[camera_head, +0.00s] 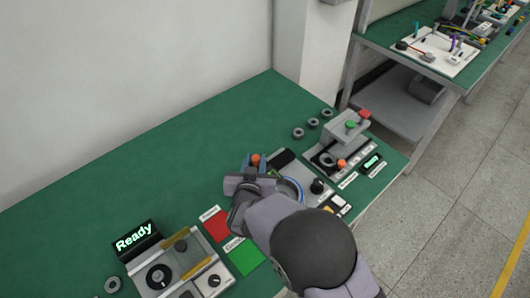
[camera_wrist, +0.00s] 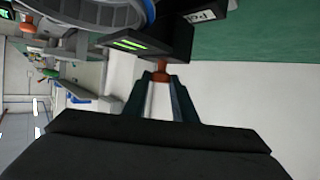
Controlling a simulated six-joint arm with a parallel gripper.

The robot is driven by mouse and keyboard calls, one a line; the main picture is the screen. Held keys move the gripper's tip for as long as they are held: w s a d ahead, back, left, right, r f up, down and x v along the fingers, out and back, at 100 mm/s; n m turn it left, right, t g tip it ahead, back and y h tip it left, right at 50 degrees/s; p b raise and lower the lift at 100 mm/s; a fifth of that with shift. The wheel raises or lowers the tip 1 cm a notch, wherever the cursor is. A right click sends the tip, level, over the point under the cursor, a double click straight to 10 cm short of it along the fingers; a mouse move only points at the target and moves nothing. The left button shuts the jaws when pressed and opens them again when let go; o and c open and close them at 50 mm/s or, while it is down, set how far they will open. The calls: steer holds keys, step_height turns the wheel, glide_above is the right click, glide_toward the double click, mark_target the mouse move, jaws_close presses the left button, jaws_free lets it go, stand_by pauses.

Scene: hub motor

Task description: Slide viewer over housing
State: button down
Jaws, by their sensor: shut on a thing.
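My gripper (camera_head: 256,165) is over the work station near the middle of the green bench, in the head view. Its fingers are shut on an orange knob (camera_head: 255,159). In the wrist view my gripper (camera_wrist: 161,88) holds the same knob (camera_wrist: 160,72) between its two dark fingers. The knob meets a black block (camera_wrist: 150,42) with a lit green strip, which may be the viewer. A round grey part with a bluish rim (camera_wrist: 100,12) is beside the block. In the head view a blue ring (camera_head: 290,189) shows beside my arm, which hides much of the station. I cannot clearly identify the housing.
A station with red and green buttons (camera_head: 350,124) stands to the right, with several loose dark rings (camera_head: 313,123) behind. Red (camera_head: 215,225) and green (camera_head: 245,256) pads and a "Ready" display (camera_head: 133,239) are at the left. The bench's back left is clear.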

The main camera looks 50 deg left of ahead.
steer(key=shift+s+f, duration=0.1)
steer(key=shift+s, duration=0.15)
steer(key=c, duration=1.5)
jaws_free()
steer(key=shift+s, duration=0.1)
steer(key=shift+b+v, duration=0.9)
steer(key=shift+v, duration=2.75)
